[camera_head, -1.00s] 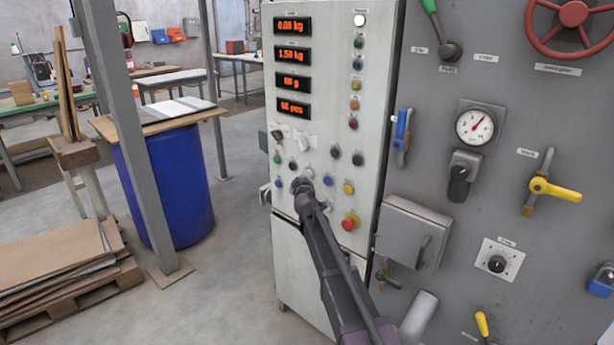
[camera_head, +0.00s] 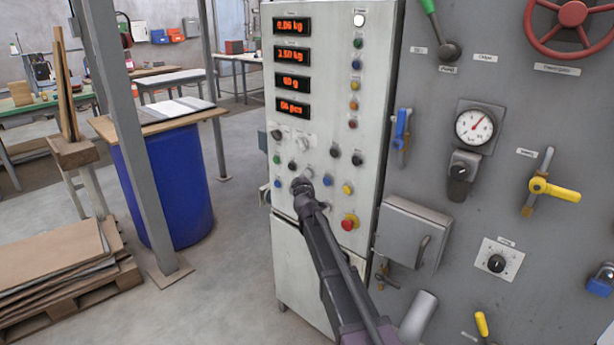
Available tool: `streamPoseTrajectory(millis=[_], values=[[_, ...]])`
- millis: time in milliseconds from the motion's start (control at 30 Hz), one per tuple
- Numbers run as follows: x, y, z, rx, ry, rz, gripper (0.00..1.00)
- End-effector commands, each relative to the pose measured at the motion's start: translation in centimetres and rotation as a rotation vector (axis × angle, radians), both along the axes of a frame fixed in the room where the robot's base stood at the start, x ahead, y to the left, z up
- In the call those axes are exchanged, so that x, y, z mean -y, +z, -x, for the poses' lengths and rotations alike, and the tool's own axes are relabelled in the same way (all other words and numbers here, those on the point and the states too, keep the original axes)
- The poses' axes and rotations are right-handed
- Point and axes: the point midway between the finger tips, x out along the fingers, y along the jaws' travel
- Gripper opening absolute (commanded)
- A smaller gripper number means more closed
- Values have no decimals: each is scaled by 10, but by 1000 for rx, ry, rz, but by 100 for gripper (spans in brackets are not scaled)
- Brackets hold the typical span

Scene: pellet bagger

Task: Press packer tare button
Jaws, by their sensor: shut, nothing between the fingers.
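The packer's pale control cabinet (camera_head: 330,110) stands in the middle, with several buttons and knobs below its displays. My gripper (camera_head: 300,186) is shut and empty, its tip at the lower button rows. A pale grey button (camera_head: 308,173) shows just above the tip, and a blue button (camera_head: 277,184) lies left of it. Another blue button (camera_head: 328,180) and a yellow button (camera_head: 347,188) lie to the right. The labels are too small to read, so I cannot tell which button is tare. My gripper hides the panel behind its tip; contact cannot be told.
A red emergency-stop-like button (camera_head: 349,222) sits below right of my gripper. A grey box (camera_head: 408,235) juts out beside the cabinet, near a gauge (camera_head: 475,127) and yellow-handled valve (camera_head: 553,190). A blue drum (camera_head: 165,190) stands left, with open floor between.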

Motion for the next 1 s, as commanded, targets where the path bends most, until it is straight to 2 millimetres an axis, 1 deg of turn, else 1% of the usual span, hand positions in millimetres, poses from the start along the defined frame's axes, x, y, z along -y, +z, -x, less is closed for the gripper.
streamPoseTrajectory(millis=[333,700,1000], values=[[0,0,0,0,0,0,0],[4,0,-7,0,1,-1,0],[4,0,-7,0,1,0,0]])
